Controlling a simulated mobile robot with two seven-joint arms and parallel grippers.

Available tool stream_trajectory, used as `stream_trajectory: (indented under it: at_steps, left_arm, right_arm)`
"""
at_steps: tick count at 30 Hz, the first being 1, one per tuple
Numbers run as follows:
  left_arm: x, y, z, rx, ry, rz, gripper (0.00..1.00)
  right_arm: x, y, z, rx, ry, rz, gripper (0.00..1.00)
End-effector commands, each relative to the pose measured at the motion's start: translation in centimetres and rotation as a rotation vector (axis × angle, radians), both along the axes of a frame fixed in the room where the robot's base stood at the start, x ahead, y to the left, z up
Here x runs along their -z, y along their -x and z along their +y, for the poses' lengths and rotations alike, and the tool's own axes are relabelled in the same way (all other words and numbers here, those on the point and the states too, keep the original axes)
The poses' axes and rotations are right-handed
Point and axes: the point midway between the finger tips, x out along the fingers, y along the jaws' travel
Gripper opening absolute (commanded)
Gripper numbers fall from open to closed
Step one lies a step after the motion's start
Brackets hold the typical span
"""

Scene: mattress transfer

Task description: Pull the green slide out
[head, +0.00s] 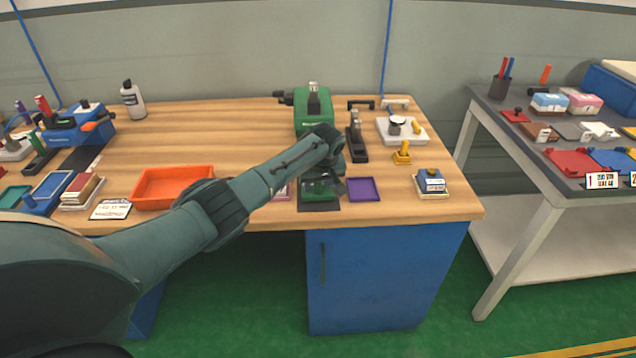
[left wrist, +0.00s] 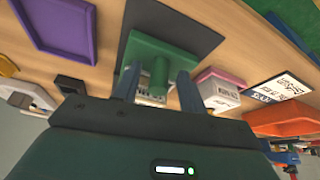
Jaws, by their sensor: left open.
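The green slide looks to be a flat green plate (left wrist: 148,52) with an upright green knob (left wrist: 160,76), at the top of the left wrist view. It lies over a dark pad (left wrist: 205,38). In the head view the green slide (head: 318,188) is partly hidden under my left arm at the table's front edge. My left gripper (head: 327,172) is over it. In the left wrist view my left gripper (left wrist: 157,90) is open, with one blue finger on each side of the knob. Contact with the knob cannot be told. My right gripper is out of view.
A green machine (head: 305,106) stands behind my gripper. A purple tray (head: 364,189) lies just right of the slide, and an orange tray (head: 172,188) is left. A yellow stamp-like piece (head: 402,153) and a blue box (head: 432,181) are farther right.

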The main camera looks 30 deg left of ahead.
Motion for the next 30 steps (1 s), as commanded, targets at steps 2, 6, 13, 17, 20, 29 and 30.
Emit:
stream_trajectory:
  at_steps: [2, 6, 13, 17, 20, 29, 30]
  left_arm:
    - [-0.1, 0.0, 0.0, 0.000, -0.001, -0.001, 0.41]
    - [-0.3, 0.0, 0.0, 0.000, -0.001, -0.003, 0.41]
    - [-2.7, 0.7, -0.6, 0.003, -0.003, -0.004, 0.41]
    - [-5.2, 1.4, -1.3, 0.002, -0.001, -0.006, 0.41]
    - [-7.2, 2.0, -1.9, 0.002, 0.000, -0.005, 0.41]
    - [-11.5, 3.4, -3.2, 0.000, -0.001, -0.002, 0.41]
    - [-11.8, 3.5, -3.2, 0.000, 0.000, -0.001, 0.41]
  right_arm:
    - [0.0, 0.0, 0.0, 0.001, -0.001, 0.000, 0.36]
    - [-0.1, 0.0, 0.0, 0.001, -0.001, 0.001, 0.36]
    - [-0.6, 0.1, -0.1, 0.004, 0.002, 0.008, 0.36]
    - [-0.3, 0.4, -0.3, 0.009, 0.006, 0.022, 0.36]
    - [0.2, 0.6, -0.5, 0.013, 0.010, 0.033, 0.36]
    - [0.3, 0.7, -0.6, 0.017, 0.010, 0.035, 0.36]
    - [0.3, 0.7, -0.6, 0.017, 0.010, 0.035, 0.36]
